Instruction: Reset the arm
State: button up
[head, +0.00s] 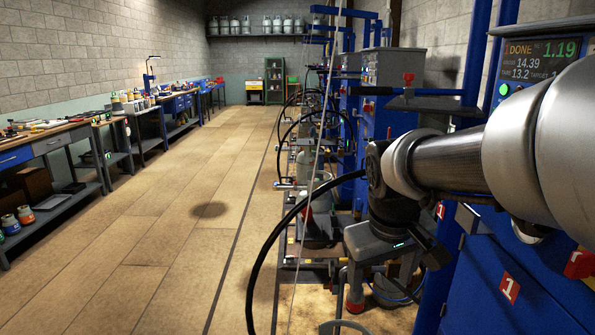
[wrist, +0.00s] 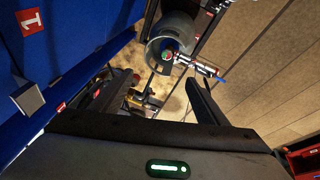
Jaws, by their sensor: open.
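My arm (head: 455,160) reaches in from the right edge of the head view. My gripper (wrist: 152,100) shows in the wrist view with its two dark fingers spread apart and nothing between them. In the head view the gripper body hangs below the wrist, and its fingertips are hard to make out. A grey gas cylinder (wrist: 172,32) with a round collar stands beyond the fingers in the wrist view, apart from them. A display (head: 541,60) at the upper right reads DONE and 1.19.
Blue cabinets (head: 520,285) marked 1 stand close on the right. A black hose (head: 262,265) loops beside my gripper. Workbenches (head: 40,145) line the left wall. More cylinders (head: 256,26) sit on a far shelf. The wooden floor (head: 165,225) between is clear.

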jog(key=s+r+m+t+y, duration=0.1)
jog(key=s+m+t, duration=0.15)
jog(key=s, duration=1.05)
notch_tip(320, 180, up, 19)
jog(key=p, duration=1.8)
jog(key=shift+s+a+f, duration=0.2)
jog(key=shift+s+a, duration=0.05)
jog(key=shift+a, duration=0.1)
jog(key=shift+g, duration=0.25)
